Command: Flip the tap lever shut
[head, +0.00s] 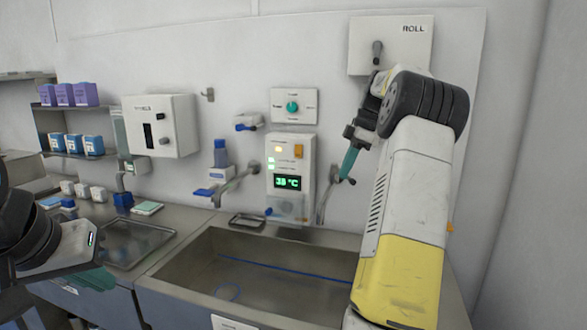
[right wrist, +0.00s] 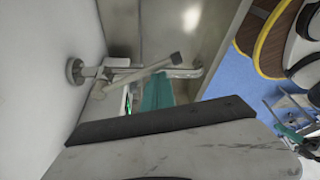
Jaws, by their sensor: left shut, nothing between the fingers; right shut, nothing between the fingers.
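A wall tap (head: 320,205) stands over the right part of the sink, partly hidden by my right arm. In the right wrist view the tap (right wrist: 75,71) shows its round wall flange and spout, and its lever (right wrist: 145,71) slants across with a blocky end. My right gripper (head: 349,162) points down just above the tap, shut and empty. Its teal fingertips (right wrist: 157,92) appear close to the lever; whether they touch it I cannot tell. My left gripper (head: 95,279) is low at the left, shut and empty, away from the tap.
A second tap (head: 237,180) is on the wall further left. A control panel (head: 291,150) reading about 38 °C hangs between the taps. The steel sink (head: 190,285) lies below. A roll dispenser (head: 416,40) is behind my right arm.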

